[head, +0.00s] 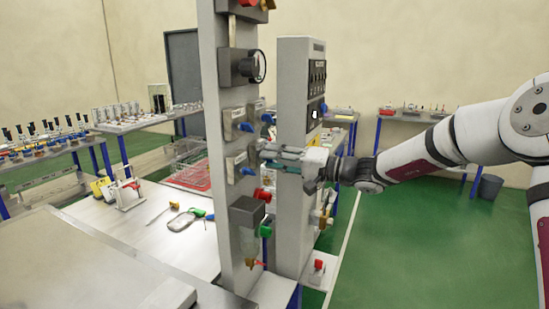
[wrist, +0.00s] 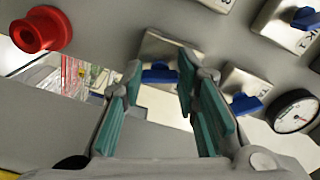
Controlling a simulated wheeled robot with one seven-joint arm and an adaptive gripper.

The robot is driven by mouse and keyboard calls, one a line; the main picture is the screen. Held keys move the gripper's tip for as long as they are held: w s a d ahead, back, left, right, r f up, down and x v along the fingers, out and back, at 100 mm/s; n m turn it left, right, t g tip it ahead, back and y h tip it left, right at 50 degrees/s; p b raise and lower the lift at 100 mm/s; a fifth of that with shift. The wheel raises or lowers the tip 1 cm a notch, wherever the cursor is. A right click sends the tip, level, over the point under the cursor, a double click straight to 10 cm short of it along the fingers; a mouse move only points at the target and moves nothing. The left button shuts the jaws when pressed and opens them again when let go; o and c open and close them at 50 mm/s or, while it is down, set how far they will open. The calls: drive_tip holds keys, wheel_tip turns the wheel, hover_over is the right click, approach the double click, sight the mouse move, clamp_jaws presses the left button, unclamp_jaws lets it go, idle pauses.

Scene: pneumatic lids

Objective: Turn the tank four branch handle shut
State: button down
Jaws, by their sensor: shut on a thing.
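My gripper (head: 264,154) reaches in from the right to the grey upright panel (head: 228,220) in the head view. In the wrist view my gripper (wrist: 160,70) has its green-padded fingers on either side of a blue branch handle (wrist: 160,74), shut on it. This handle sits on a metal plate whose label I cannot read, so I cannot confirm it is tank four. In the head view the fingers hide it. Other blue handles show on neighbouring plates in the wrist view, one at the upper right (wrist: 305,18) and one to the right (wrist: 246,103).
A red knob (wrist: 40,30) sticks out near the held handle. A round gauge (wrist: 295,112) is at the right of the wrist view. A second grey column (head: 300,85) stands close beside the panel. Green floor (head: 420,240) is open at the right.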

drive_tip(key=shift+w+r+m+p, duration=0.1)
drive_tip(key=shift+m+p, duration=1.5)
drive_tip(key=shift+m, duration=4.9)
drive_tip(key=c, duration=1.2)
unclamp_jaws()
drive_tip(key=shift+c, duration=0.2)
drive_tip(key=v, duration=1.2)
